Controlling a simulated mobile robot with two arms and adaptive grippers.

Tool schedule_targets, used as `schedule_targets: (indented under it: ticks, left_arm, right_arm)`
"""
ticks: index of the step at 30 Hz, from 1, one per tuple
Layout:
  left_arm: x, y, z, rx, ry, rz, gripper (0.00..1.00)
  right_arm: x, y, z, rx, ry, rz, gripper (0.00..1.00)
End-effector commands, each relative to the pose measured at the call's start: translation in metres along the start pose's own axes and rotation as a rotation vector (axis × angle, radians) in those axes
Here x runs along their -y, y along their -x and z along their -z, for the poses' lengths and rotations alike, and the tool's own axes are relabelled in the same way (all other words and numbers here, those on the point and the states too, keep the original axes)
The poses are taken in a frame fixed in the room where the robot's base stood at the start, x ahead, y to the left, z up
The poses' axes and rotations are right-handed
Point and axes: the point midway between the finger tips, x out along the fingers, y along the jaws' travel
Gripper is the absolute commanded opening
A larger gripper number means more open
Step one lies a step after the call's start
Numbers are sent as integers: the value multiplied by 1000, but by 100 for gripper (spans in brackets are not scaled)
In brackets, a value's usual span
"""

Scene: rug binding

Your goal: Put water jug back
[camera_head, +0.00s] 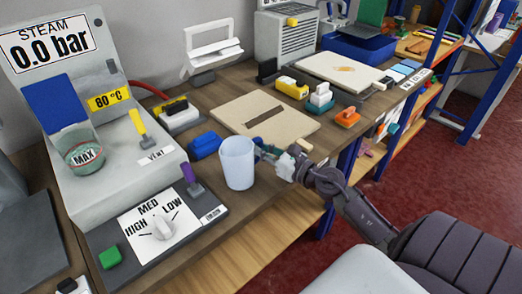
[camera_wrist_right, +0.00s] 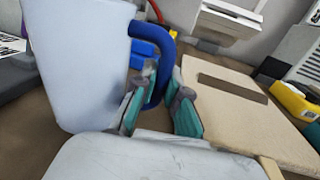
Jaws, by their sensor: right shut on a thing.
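The water jug (camera_head: 237,162) is a pale, whitish tapered vessel with a blue handle, upright over the front of the wooden bench, beside the dial panel. In the right wrist view the jug (camera_wrist_right: 80,65) fills the upper left, and its blue handle (camera_wrist_right: 165,62) runs down between my fingers. My right gripper (camera_head: 272,155) is shut on the handle, from the jug's right side; it also shows in the right wrist view (camera_wrist_right: 160,108). I cannot tell whether the jug's base touches the bench. My left gripper is not in view.
A steam machine (camera_head: 110,135) with a glass cup marked MAX (camera_head: 84,155) stands left. In front is a panel with a heat dial (camera_head: 163,227). A blue block (camera_head: 205,145) sits close behind the jug. A beige board (camera_head: 262,122) lies right of it, with small tools beyond.

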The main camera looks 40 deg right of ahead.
Motion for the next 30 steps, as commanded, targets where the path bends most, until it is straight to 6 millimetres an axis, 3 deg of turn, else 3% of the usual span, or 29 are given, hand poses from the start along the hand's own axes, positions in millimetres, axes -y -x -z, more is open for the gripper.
schedule_targets:
  ticks: [6, 7, 11, 22, 26, 30]
  left_arm:
    - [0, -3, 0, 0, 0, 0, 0]
    - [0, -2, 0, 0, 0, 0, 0]
    - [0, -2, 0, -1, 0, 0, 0]
    - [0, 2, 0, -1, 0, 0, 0]
    - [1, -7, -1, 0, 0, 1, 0]
    - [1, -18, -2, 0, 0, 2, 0]
  right_arm:
    - [0, 0, 2, 1, 0, 0, 0]
    - [0, 0, 2, 0, 1, 0, 16]
    - [0, 0, 2, -1, 1, 0, 37]
    - [0, 1, -2, -1, 1, 0, 38]
    - [0, 19, 4, -4, 1, 0, 38]
    - [0, 49, 5, -4, 0, 2, 38]
